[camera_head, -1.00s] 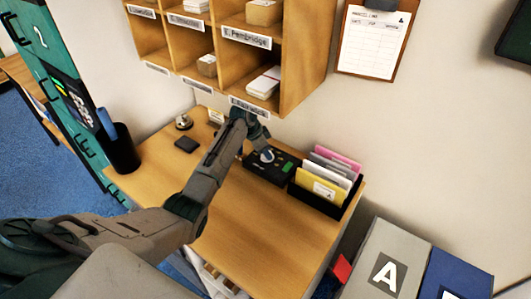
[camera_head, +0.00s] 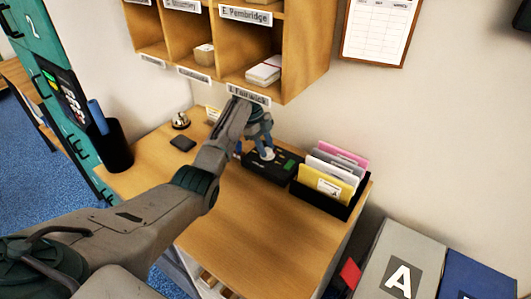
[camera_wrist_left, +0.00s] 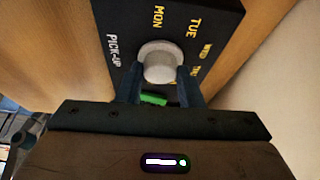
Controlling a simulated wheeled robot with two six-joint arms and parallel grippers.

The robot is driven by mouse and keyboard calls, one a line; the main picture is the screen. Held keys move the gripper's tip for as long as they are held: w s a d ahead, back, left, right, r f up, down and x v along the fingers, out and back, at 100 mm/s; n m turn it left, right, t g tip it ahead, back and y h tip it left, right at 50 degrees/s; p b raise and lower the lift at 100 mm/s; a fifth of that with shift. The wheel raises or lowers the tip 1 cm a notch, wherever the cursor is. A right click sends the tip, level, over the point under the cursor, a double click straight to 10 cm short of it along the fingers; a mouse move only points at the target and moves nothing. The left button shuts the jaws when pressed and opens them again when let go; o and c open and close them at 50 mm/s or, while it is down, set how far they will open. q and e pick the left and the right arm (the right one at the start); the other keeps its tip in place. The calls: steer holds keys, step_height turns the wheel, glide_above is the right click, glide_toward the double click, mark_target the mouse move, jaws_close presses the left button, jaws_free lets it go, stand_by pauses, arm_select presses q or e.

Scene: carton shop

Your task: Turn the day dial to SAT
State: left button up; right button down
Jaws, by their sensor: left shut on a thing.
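The day dial (camera_head: 267,154) is a round pale knob on a black box (camera_head: 258,171) on the wooden desk. In the left wrist view the knob (camera_wrist_left: 160,62) sits between the two dark fingers of my left gripper (camera_wrist_left: 159,80), which is shut on it. PICK-UP, MON, TUE, WED and part of THU are readable around the knob; the other day labels are hidden by the gripper. I cannot tell which day the dial points at. In the head view my left gripper (camera_head: 264,146) reaches down to the knob. My right gripper is not in view.
A black file holder (camera_head: 325,205) with coloured cards stands right beside the box. Wooden pigeonholes (camera_head: 287,95) hang above. A bell (camera_head: 181,121) and a dark pad (camera_head: 183,143) lie to the left. The desk's front part is clear.

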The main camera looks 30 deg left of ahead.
arm_select(q)
steer(key=m+b, duration=0.1)
steer(key=m+g+b, duration=0.1)
steer(key=shift+w+f+m, duration=0.15)
steer(key=shift+f+m, duration=0.05)
steer(key=shift+m, duration=0.2)
steer(key=shift+m+g+y+b, duration=0.35)
steer(key=shift+m+b, duration=0.2)
steer(key=shift+m, duration=0.35)
steer(key=shift+w+d+r+m+g, duration=0.15)
steer(key=shift+m+g, duration=0.2)
steer(key=shift+m, duration=0.55)
steer(key=m+y, duration=0.1)
steer(key=m, duration=0.1)
steer(key=m+g+y, duration=0.1)
steer(key=m, duration=0.2)
steer(key=shift+m, duration=0.3)
steer(key=o, duration=1)
steer(key=shift+c, duration=0.2)
